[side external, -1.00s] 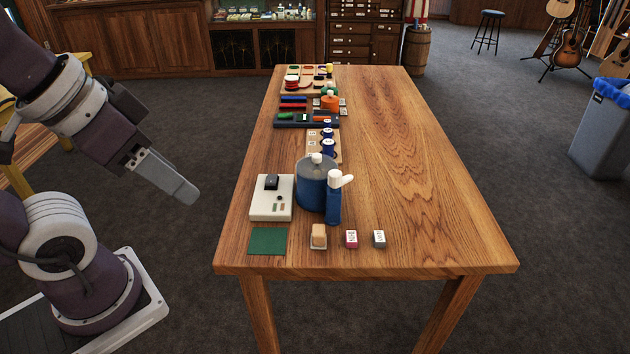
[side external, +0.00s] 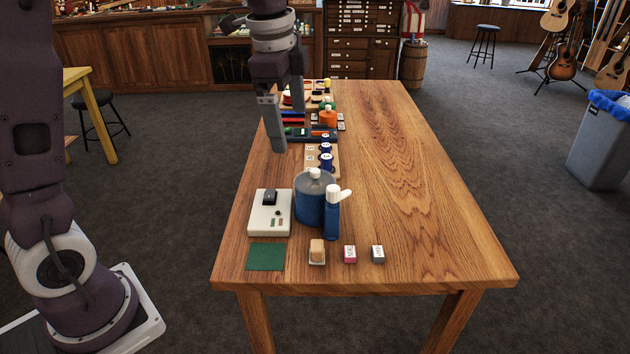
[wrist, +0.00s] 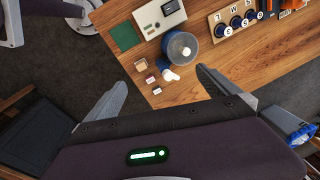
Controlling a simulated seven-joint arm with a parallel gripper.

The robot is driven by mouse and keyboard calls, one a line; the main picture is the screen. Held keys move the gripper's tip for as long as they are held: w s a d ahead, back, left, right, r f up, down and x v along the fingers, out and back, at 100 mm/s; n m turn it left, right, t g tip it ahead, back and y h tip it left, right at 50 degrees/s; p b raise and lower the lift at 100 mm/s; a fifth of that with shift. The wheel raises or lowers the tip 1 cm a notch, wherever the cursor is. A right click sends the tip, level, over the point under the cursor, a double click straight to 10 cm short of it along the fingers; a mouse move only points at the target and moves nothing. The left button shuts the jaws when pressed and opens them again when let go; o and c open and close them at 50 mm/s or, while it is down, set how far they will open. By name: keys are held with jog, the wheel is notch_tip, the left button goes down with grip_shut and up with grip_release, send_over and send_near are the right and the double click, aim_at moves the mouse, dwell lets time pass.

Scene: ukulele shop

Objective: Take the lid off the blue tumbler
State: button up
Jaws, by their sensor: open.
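The wide blue tumbler (side external: 310,207) stands upright near the front left of the table. Its grey lid (side external: 318,183) with a pale knob (side external: 315,174) sits on top. In the wrist view the tumbler (wrist: 191,61) shows from above, below the white control box. A slim blue bottle (side external: 332,222) with a white angled spout stands close at its right and hides part of it. My gripper (side external: 287,128) is open and empty, above the table's left side behind the tumbler, higher than it and apart from it. Both fingers show in the wrist view (wrist: 160,80).
A white box (side external: 258,213) stands left of the tumbler, with a green mat (side external: 266,257) in front. A sponge-like block (side external: 317,247) and two small boxes (side external: 350,254) lie near the front edge. A wooden tray (side external: 313,166) holds blue-and-white pieces behind. The table's right side is clear.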

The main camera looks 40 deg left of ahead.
aim_at(315, 170)
jog(key=w+a+f+m, duration=0.1)
jog(key=w+f+m, duration=0.1)
jog(key=w+f, duration=0.1)
jog(key=w+a+f+m+g, duration=0.1)
jog(key=w+f+m, duration=0.1)
jog(key=w+f, duration=0.1)
jog(key=w+a+f+m+g, duration=0.1)
jog(key=w+a+f+m, duration=0.1)
jog(key=w+f, duration=0.2)
jog(key=shift+w+f, duration=0.1)
jog(key=shift+f, duration=0.45)
jog(key=f, duration=0.7)
jog(key=shift+d, duration=0.2)
jog(key=c, duration=1.1)
jog(key=shift+r, duration=0.1)
notch_tip(315, 170, up, 9)
jog(key=shift+f, duration=0.15)
jog(key=w+a+f, duration=0.1)
jog(key=a+f, duration=0.3)
jog(key=a, duration=0.4)
jog(key=w+a+f, duration=0.1)
jog(key=a+f, duration=0.3)
jog(key=a, duration=0.5)
notch_tip(315, 170, down, 10)
jog(key=shift+s, duration=0.15)
